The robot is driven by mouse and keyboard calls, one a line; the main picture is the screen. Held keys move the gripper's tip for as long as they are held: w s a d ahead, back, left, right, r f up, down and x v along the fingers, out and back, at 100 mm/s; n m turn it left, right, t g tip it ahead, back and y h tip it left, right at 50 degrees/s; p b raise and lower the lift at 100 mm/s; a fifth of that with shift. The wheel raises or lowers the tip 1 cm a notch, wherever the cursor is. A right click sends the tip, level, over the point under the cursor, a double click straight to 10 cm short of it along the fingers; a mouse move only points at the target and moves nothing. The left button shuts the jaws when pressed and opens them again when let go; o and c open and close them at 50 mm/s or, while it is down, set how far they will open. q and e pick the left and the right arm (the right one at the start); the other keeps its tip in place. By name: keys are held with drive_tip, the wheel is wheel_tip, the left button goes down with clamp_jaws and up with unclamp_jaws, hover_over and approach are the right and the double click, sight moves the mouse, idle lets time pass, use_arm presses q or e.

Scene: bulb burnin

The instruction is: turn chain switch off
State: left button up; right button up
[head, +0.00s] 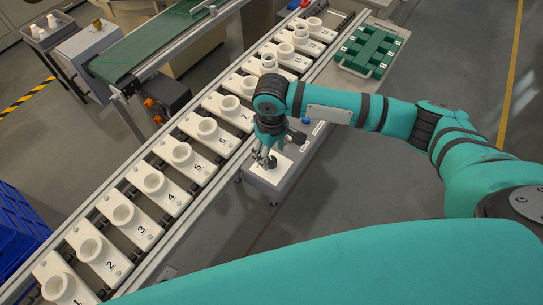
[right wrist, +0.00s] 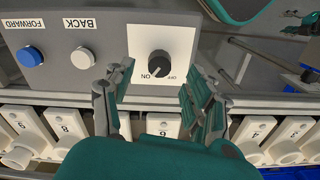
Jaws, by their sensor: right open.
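The chain switch is a dark round knob (right wrist: 161,63) on a white plate with ON and OFF labels, on a grey control box. I cannot tell for sure which label its pointer faces. My right gripper (right wrist: 158,80) is open, its two fingers on either side of the knob in the right wrist view, apparently apart from it. In the head view my right gripper (head: 266,161) hangs over the control box (head: 272,192) and hides the knob. My left gripper is not in view.
A blue FORWARD button (right wrist: 31,57) and a white BACK button (right wrist: 83,58) sit beside the switch. The chain conveyor with numbered white carriers (head: 163,192) runs alongside the box. A green rack (head: 372,50) lies at the far right; a blue crate (head: 18,225) stands at left.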

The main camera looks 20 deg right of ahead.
sight(272, 160)
drive_tip(key=shift+f, duration=1.7)
clamp_jaws()
